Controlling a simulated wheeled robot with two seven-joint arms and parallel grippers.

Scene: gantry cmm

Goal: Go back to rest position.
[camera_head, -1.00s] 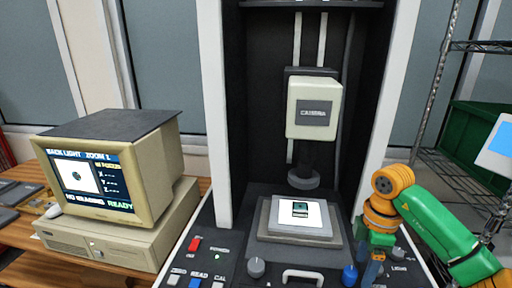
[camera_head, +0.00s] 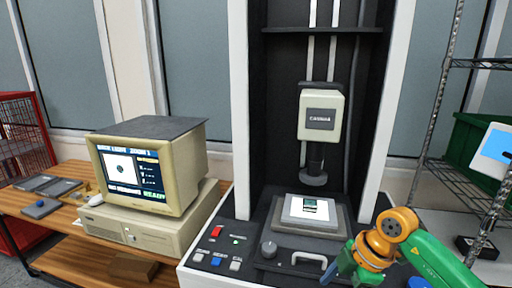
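My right arm comes in from the lower right, and its gripper (camera_head: 345,268) hangs in front of the machine's front panel at the right. The view does not show clearly whether its fingers are open or shut. My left gripper is out of view. The measuring machine (camera_head: 239,110) stands in the middle, with its camera head (camera_head: 321,115) above a lit stage (camera_head: 291,210). A small dark part (camera_head: 310,207) lies on the lit stage.
A beige computer with a monitor (camera_head: 186,170) stands on a wooden table (camera_head: 60,240) at the left. A red cage (camera_head: 20,130) is at the far left. A wire shelf (camera_head: 450,185) with a green bin (camera_head: 465,140) stands at the right. Panel buttons and a white handle (camera_head: 310,258) line the machine's front.

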